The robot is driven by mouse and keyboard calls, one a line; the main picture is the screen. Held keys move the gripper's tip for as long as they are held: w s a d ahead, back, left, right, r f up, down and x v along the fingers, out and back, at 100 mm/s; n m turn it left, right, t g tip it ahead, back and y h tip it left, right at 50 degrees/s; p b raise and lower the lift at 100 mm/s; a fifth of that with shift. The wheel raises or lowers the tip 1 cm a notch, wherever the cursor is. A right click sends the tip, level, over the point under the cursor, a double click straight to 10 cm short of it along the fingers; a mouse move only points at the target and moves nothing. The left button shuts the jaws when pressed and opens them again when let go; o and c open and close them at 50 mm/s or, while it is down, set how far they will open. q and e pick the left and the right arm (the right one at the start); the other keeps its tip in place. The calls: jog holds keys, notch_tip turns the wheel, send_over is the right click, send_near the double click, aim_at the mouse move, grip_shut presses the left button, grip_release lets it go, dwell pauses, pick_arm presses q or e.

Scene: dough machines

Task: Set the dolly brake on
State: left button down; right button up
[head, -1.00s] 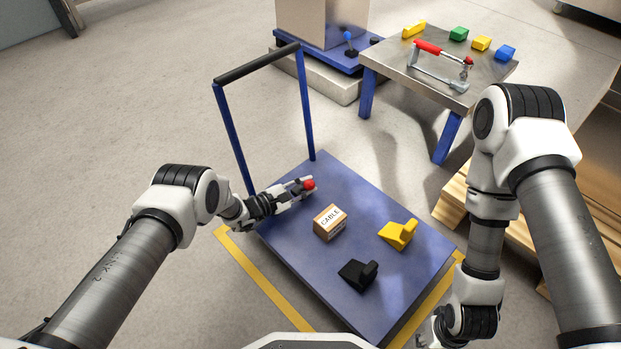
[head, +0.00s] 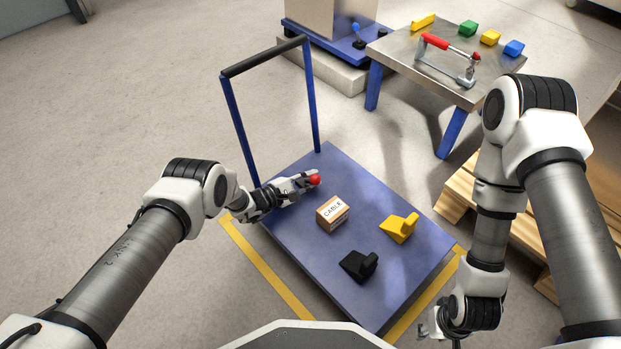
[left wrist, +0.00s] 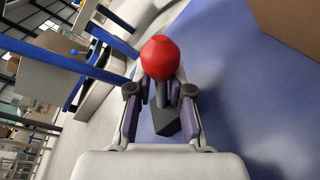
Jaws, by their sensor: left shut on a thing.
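The blue dolly (head: 385,270) stands on the floor with its push handle (head: 265,56) at the far left end. Its brake lever has a red knob (head: 315,180), large in the left wrist view (left wrist: 160,58), above a dark stem and a black base (left wrist: 168,122). My left gripper (head: 306,181) is shut on the lever just below the knob, with one finger on each side of the stem. The lever's exact tilt is hard to tell. My right gripper (head: 430,324) hangs low beside the dolly's near right corner, partly hidden by its arm.
On the deck are a box marked CABLE (head: 332,213), a yellow wedge (head: 399,227) and a black wedge (head: 359,264). A metal table (head: 400,58) with a red-handled tool and coloured blocks stands behind. A wooden pallet (head: 453,202) is at the right.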

pick_arm(q)
jog(key=c, duration=1)
grip_release()
jog(key=shift+o, duration=0.2)
jog(key=v, duration=1.2)
